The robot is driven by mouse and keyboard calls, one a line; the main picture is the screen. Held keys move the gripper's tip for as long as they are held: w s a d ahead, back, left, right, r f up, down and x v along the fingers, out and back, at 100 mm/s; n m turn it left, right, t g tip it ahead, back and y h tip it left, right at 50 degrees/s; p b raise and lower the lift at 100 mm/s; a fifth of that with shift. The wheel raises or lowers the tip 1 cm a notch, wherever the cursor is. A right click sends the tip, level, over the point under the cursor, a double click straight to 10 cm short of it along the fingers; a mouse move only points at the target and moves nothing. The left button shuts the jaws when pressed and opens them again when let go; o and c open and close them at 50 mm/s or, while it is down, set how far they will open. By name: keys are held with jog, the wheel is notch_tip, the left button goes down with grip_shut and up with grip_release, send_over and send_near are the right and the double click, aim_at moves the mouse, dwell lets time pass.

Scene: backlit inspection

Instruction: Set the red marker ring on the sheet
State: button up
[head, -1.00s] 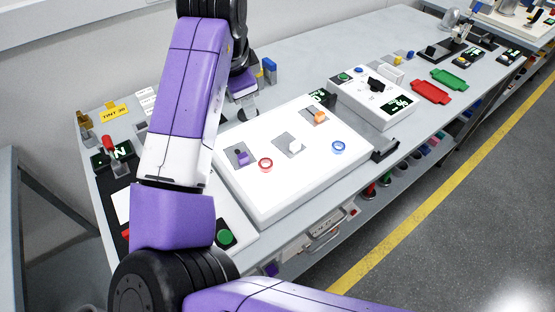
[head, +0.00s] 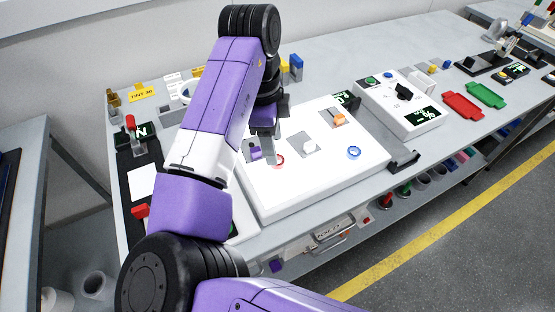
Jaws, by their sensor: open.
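The red marker ring (head: 281,162) lies on the large white panel (head: 300,187), near its left side; my gripper hides part of it. A blue ring (head: 354,153) lies on the right part of the panel. My gripper (head: 269,158) points down with its jaws open, at or just above the red ring. I cannot tell whether a finger touches the ring. Nothing shows between the fingers. I cannot tell whether the sheet is the panel's white top or the white paper (head: 142,181) at the left.
Purple (head: 255,153), white (head: 310,147) and orange (head: 338,119) pieces stand on grey squares on the panel, the purple one close to my gripper. A control box (head: 400,108) stands behind right. Red (head: 462,106) and green (head: 486,95) trays lie farther right.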

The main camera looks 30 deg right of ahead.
jog(key=shift+s+d+f+p, duration=0.1)
jog(key=shift+d+f+p, duration=0.05)
jog(key=shift+f, duration=1)
jog(key=shift+s+d+f+p, duration=0.1)
jog(key=shift+f+p, duration=0.05)
jog(key=shift+f, duration=0.95)
grip_shut()
